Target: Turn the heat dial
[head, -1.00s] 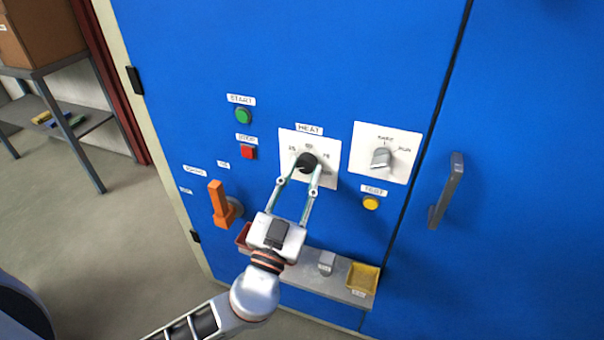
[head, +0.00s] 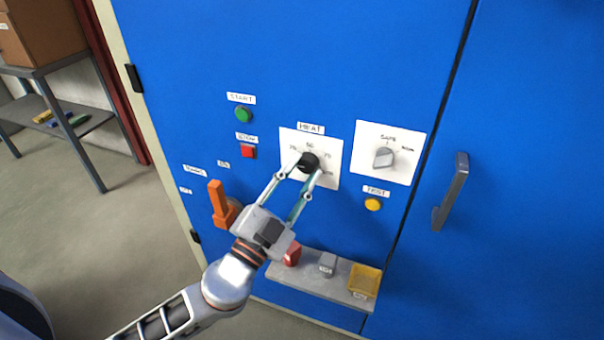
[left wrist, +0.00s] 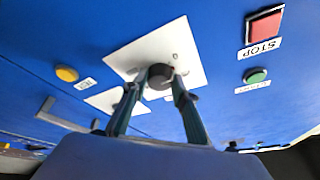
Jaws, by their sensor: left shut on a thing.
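The heat dial (head: 308,162) is a round black knob on a white plate (head: 330,147) under a HEAT label on the blue cabinet door. Numbers are printed around the dial. My left gripper (head: 306,168) is shut on the dial, one finger on each side. In the left wrist view the dial (left wrist: 160,76) sits between the fingertips of the left gripper (left wrist: 161,84), and the picture is turned over. The dial's pointer mark cannot be made out. My right gripper is not in view.
Left of the dial are a green START button (head: 243,115), a red STOP button (head: 249,152) and an orange lever (head: 217,200). To its right are a grey selector (head: 383,157), a yellow TEST button (head: 373,204) and a door handle (head: 452,195). A shelf (head: 310,279) with small items lies below.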

